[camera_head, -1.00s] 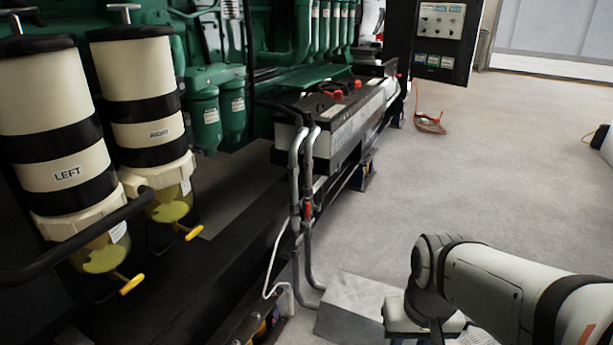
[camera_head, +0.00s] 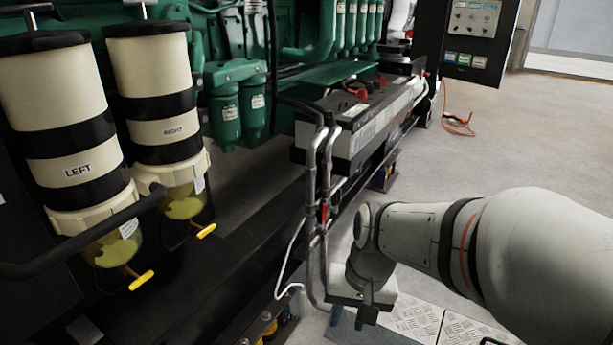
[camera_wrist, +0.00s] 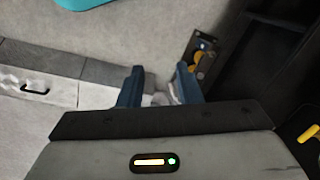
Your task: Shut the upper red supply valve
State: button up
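A small red valve handle (camera_head: 323,212) shows in the head view on the grey supply pipes (camera_head: 311,180), which run down beside the battery tray. I see only one red handle clearly, and cannot tell whether a lower one is hidden. My gripper (camera_head: 348,318) hangs low, to the right of the pipes and below the red handle in the picture. In the wrist view my gripper (camera_wrist: 159,72) has its two blue fingers apart, with floor and a pale, unclear piece between them. It holds nothing that I can see. No red handle shows in the wrist view.
Two filter canisters labelled LEFT (camera_head: 62,100) and RIGHT (camera_head: 155,85) stand at the left, with yellow drain handles (camera_head: 141,280). A black rail (camera_head: 90,245) crosses in front. Batteries (camera_head: 365,105) lie behind the pipes. The floor (camera_head: 520,150) at right is open.

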jog(key=w+a+m+y+p, duration=0.1)
jog(key=w+a+m+y, duration=0.4)
jog(key=w, duration=0.5)
jog(key=m+t+y+p, duration=0.3)
jog(key=m+t+y, duration=0.35)
jog(key=m, duration=0.65)
send_near(324, 219)
jog(key=s+a+r, duration=0.7)
jog(key=s+a, duration=0.2)
jog(key=a, duration=0.3)
jog(key=w+d+f+m+t+h, duration=0.1)
jog(key=w+d+f+m+t, duration=0.4)
jog(key=w+d+m+t, duration=0.3)
jog(key=shift+n+g, duration=0.3)
jog(key=shift+g, duration=0.45)
jog(key=x, duration=0.5)
jog(key=b+x, duration=0.1)
jog(key=x, duration=0.1)
jog(key=shift+w+d, duration=0.15)
jog(key=shift+w, duration=0.3)
grip_shut()
